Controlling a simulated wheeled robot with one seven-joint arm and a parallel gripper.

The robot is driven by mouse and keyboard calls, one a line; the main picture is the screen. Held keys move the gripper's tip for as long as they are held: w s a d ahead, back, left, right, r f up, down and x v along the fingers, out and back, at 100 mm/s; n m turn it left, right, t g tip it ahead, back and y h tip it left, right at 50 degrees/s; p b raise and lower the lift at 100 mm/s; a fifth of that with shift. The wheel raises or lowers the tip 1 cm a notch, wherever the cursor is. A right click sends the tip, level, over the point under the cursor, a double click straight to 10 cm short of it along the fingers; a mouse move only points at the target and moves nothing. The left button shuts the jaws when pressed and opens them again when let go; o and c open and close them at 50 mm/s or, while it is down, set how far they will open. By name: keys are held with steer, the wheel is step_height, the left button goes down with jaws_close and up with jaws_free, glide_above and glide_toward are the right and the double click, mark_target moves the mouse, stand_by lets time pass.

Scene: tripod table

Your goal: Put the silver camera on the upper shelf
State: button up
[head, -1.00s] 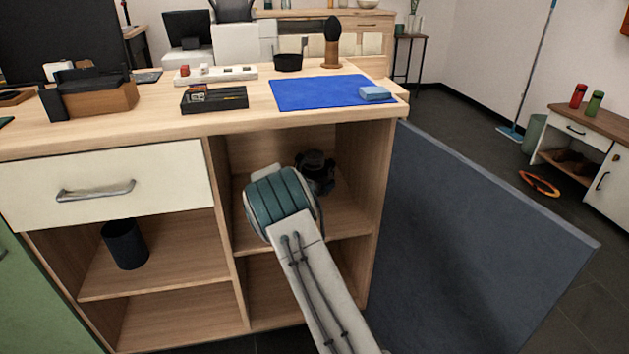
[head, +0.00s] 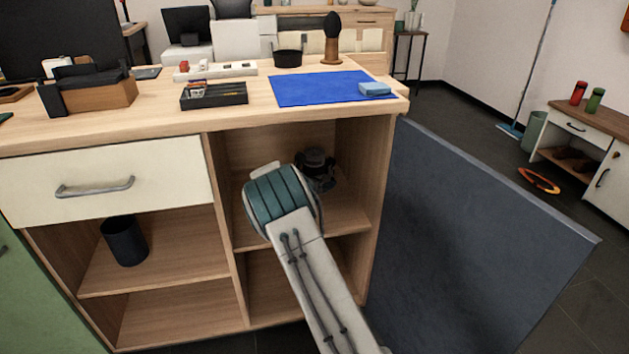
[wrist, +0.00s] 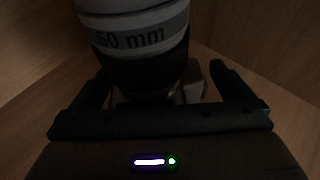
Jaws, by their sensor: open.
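The camera's silver-grey lens (wrist: 135,40), marked "50 mm", fills the upper middle of the wrist view, with a dark ring below it. A small pale part shows behind it to the right. My gripper (wrist: 155,80) is open, its fingers on either side of the lens with a visible gap on the right. In the head view a dark shape (head: 316,168) stands over the upper shelf (head: 345,215) of the right compartment; I cannot tell camera from gripper there. My arm hides part of that compartment.
Wooden walls flank the right compartment, and an open dark door (head: 470,230) stands at its right. A black cup (head: 124,241) is on the left compartment's shelf. The tabletop above holds a blue mat (head: 310,91), an organiser tray (head: 214,97) and other items.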

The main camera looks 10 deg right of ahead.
steer(key=p+v, duration=0.1)
steer(key=v, duration=0.3)
steer(key=p+v, duration=0.1)
steer(key=v, duration=0.3)
steer(key=p+v, duration=0.1)
steer(key=v, duration=0.3)
steer(key=shift+w+d+r, duration=0.1)
steer(key=shift+d+r, duration=0.05)
steer(key=shift+r, duration=0.25)
steer(key=shift+s+r+p, duration=0.15)
steer(key=shift+s+p, duration=0.1)
steer(key=shift+p, duration=0.05)
steer(key=s+d+r+m+g+y, duration=0.2)
steer(key=s+d+r+m+g, duration=0.15)
steer(key=s+m, duration=0.5)
steer(key=s+d+r+m+g+y, duration=0.1)
steer(key=s+d+r+m+g, duration=0.35)
steer(key=s, duration=0.75)
steer(key=s+a+m+y, duration=0.3)
steer(key=s+m, duration=0.4)
steer(key=s, duration=0.4)
steer(key=s+a+m+y, duration=0.3)
steer(key=s+m, duration=0.4)
steer(key=s, duration=0.4)
steer(key=shift+s+a+g+y, duration=0.3)
steer(key=shift+s+a+y, duration=0.05)
steer(key=shift+s+y, duration=0.05)
